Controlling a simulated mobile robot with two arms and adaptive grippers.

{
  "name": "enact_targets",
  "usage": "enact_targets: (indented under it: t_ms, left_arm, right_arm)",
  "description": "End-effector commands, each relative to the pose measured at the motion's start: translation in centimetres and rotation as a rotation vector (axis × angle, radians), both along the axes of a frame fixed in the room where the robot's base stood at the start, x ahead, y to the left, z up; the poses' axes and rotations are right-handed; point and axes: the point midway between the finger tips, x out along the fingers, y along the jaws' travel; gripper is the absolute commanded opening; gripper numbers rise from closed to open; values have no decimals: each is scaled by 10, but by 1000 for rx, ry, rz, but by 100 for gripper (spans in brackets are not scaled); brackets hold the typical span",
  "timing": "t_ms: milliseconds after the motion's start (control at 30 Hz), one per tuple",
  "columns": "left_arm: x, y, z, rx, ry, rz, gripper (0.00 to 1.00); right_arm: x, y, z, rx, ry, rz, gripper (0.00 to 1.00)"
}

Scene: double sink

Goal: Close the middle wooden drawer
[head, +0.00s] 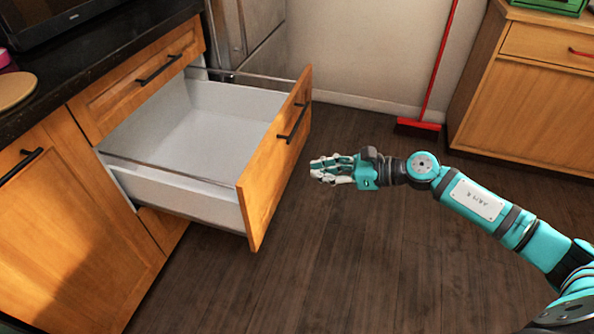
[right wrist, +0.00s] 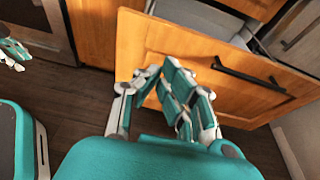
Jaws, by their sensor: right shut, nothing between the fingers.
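The middle wooden drawer (head: 273,160) is pulled far out of the cabinet and its white inside is empty. Its orange wooden front has a black bar handle (head: 293,123). My right gripper (head: 318,168) is shut and empty, just to the right of the drawer front in the head view. In the right wrist view the drawer front (right wrist: 190,60) fills the area beyond the fingers (right wrist: 178,95), with its handle (right wrist: 248,77) to their right. Whether the fingers touch the front, I cannot tell. In the right wrist view, part of a teal and white gripper shows at the left edge (right wrist: 12,52).
Above the drawer is a shut drawer (head: 150,75) under a dark counter (head: 100,50). A cabinet door (head: 60,220) is at the left. A red broom (head: 418,127) leans at the back wall. A wooden cabinet (head: 530,110) stands at the right. The dark floor between is clear.

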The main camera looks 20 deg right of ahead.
Motion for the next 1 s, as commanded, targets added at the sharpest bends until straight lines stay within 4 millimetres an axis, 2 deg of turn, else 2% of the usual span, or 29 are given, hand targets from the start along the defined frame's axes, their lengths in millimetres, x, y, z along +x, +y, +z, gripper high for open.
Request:
enact_targets:
  t_ms: [433, 567, 733, 1000]
  left_arm:
    - [-1, 0, -14, 0, 7, -2, 40]
    - [-2, 0, -20, 0, 10, -2, 40]
    - [-3, 0, -25, 1, 14, -3, 40]
    - [-1, -1, -25, 1, 10, -3, 40]
  right_arm:
    - [49, 74, -25, 7, 1, -1, 0]
    - [61, 90, -23, 7, 0, -1, 0]
    - [68, 101, -25, 6, 2, -3, 0]
    - [70, 103, -25, 6, 3, -4, 0]
